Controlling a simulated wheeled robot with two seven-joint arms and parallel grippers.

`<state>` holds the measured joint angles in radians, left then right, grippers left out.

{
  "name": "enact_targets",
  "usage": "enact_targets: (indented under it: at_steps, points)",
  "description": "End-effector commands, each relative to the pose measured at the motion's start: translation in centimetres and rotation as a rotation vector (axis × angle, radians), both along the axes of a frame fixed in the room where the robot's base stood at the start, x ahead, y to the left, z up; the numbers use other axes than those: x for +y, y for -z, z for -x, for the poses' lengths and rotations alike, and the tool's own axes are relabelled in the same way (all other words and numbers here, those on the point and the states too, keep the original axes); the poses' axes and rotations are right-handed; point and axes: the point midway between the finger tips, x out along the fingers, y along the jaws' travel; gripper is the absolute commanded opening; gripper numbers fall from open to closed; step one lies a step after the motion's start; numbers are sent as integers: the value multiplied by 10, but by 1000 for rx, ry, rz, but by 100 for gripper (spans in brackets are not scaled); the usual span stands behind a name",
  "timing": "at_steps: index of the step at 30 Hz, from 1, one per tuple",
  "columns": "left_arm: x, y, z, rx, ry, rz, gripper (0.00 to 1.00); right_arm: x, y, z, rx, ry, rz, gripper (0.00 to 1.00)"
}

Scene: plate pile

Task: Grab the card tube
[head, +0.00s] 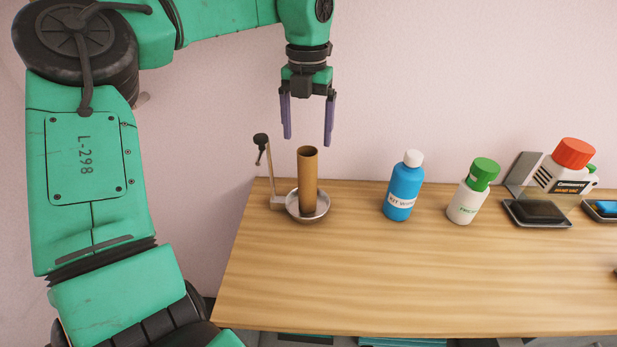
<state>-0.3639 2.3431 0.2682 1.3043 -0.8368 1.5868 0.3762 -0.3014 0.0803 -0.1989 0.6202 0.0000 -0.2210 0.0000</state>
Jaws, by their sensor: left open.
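The card tube (308,180) is a brown, hollow cylinder standing upright in a small round metal dish (322,212) near the left end of the wooden table. My left gripper (308,140) points down just above the tube's open top, with its two purple fingers apart and nothing between them. The fingertips look a little higher than the tube's rim; the exact depth between them is hard to tell. My right gripper is not in view.
A thin stand with a black knob (261,141) rises left of the tube. A blue bottle (403,190), a white bottle with a green cap (467,200), a red-capped container (565,170) and a dark tray (538,213) stand to the right. The table's front (400,280) is clear.

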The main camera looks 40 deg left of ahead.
Motion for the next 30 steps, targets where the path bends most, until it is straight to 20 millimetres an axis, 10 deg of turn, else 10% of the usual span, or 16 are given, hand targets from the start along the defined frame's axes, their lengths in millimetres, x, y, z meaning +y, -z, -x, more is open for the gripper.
enact_targets:
  at_steps: [15, 23, 30]
  points:
    - [-1, 96, 2, 0, -2, 5, 89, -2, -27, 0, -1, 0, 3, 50]
    - [-1, 108, 1, -6, -3, 3, 89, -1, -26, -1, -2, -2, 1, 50]
    - [-1, 107, 1, -6, -3, 3, 5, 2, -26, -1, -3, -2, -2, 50]
